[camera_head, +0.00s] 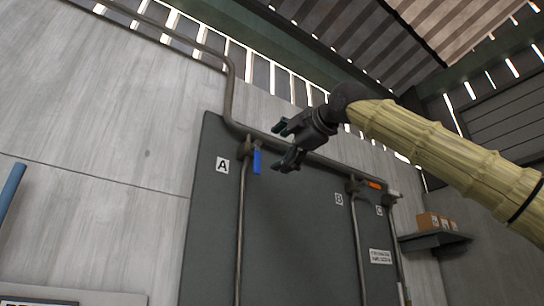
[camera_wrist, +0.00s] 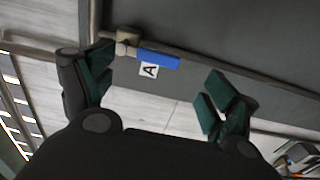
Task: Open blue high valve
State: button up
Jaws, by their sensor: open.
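The blue valve handle (camera_head: 257,162) hangs straight down, in line with its pipe, high on the dark wall panel beside the label A (camera_head: 222,165). In the wrist view the blue handle (camera_wrist: 158,59) lies ahead, between the directions of the two fingers, with the label A (camera_wrist: 149,70) next to it. My gripper (camera_head: 284,142) is open and empty, to the right of the handle in the head view. In the wrist view the spread fingers of my gripper (camera_wrist: 158,88) are apart from the handle, with nothing between the pads.
An orange valve handle (camera_head: 374,185) is on the right, near labels B (camera_head: 339,199) and C (camera_head: 380,211). A horizontal pipe (camera_head: 320,160) runs along the panel's top. A shelf (camera_head: 436,240) with small boxes is at right. A blue pole (camera_head: 12,187) stands at far left.

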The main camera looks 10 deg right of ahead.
jog(key=shift+v, duration=1)
